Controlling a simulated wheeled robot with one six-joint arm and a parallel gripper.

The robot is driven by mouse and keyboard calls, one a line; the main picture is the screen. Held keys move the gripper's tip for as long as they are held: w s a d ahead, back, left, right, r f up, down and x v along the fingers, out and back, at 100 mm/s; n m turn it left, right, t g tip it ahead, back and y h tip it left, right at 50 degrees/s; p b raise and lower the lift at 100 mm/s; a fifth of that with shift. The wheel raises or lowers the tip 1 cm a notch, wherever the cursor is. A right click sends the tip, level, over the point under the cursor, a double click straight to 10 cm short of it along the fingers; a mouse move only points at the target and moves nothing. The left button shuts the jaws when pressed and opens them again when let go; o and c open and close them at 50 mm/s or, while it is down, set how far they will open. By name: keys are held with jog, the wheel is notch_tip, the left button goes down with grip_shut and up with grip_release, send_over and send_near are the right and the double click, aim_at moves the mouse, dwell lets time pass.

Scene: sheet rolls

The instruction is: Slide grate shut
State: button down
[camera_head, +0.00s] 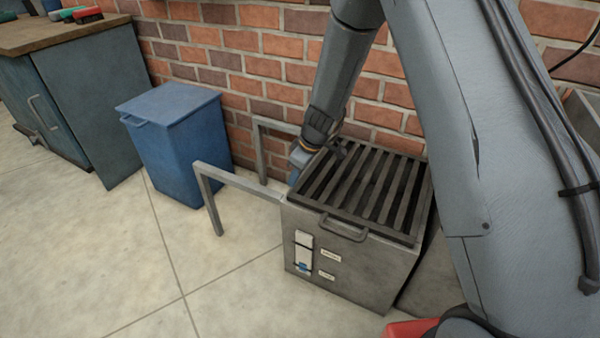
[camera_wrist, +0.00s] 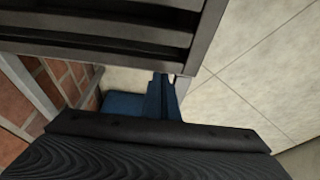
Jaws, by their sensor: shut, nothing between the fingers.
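The dark slatted grate (camera_head: 365,185) lies flat over the top of a grey metal box (camera_head: 345,262). It spans most of the opening, and its far edge is partly hidden by my arm. Two grey rails (camera_head: 235,173) reach out to the left from the box. My gripper (camera_head: 294,174) is shut and empty at the grate's left side. In the wrist view the grate (camera_wrist: 110,35) fills the top left, and my fingertips (camera_wrist: 165,82) are close to its edge. I cannot tell whether they touch it.
A blue lidded bin (camera_head: 180,145) stands left of the rails. A blue-grey cabinet (camera_head: 90,110) with a brown top is at the far left. A brick wall (camera_head: 270,60) runs behind the box. The floor (camera_head: 150,270) in front is clear.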

jog(key=shift+s+d+f, duration=0.1)
jog(key=shift+s+d, duration=0.1)
jog(key=shift+s, duration=0.05)
